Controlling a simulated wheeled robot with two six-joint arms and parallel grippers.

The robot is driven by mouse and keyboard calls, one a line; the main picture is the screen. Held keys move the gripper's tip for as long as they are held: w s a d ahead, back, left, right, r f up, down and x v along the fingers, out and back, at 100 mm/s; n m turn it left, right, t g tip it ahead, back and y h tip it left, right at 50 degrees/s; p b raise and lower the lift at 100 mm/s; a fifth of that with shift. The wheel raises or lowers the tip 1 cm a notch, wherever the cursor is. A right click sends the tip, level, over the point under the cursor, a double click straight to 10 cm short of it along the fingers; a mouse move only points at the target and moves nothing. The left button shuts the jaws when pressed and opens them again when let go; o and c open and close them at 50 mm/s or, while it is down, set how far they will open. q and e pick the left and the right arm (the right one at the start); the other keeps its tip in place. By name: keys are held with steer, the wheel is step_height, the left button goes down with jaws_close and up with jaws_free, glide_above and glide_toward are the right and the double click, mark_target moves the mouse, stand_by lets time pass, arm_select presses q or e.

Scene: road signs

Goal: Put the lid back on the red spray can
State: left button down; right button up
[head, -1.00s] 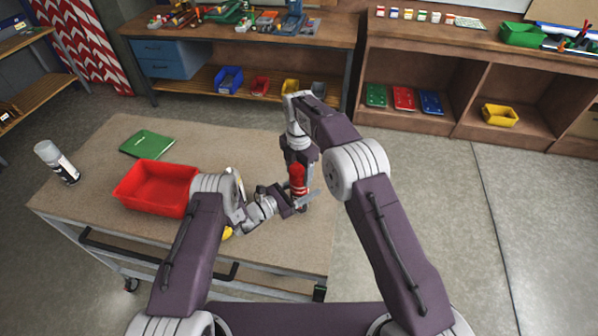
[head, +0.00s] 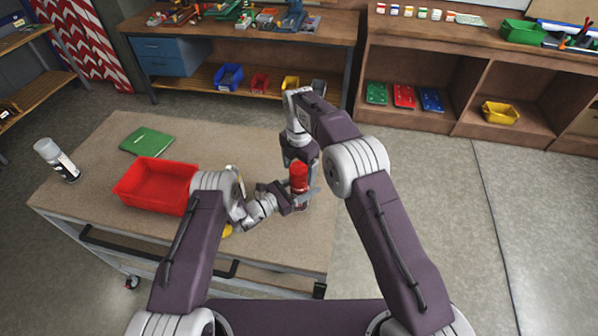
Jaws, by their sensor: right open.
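The red spray can (head: 299,188) stands upright near the right edge of the table. Its red lid (head: 299,168) shows at the top, lined up with the can and seemingly seated on it; the seam is too small to judge. My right gripper (head: 300,162) points down from above, open, with its fingers apart around the lid's upper part. My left gripper (head: 304,197) reaches in from the left at the can's body, and its fingers close around it. They hide part of the can's lower body.
A red bin (head: 157,186) and a green book (head: 147,141) lie on the table (head: 235,143). A white and black spray can (head: 57,160) stands at the left edge. A yellow item (head: 228,230) is partly hidden by my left arm. The table's back middle is clear.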

mark_target(291, 193)
step_height(291, 193, up, 6)
steer(key=shift+r, duration=0.2)
arm_select(q)
steer(key=shift+c, duration=1.8)
jaws_free()
steer(key=b+v, duration=0.3)
steer(key=v, duration=0.5)
steer(key=shift+f, duration=0.1)
arm_select(e)
step_height(291, 193, down, 3)
arm_select(q)
steer(key=shift+s+a, duration=0.2)
steer(key=shift+a, duration=0.15)
steer(key=shift+s+a, duration=0.1)
steer(key=shift+s, duration=0.05)
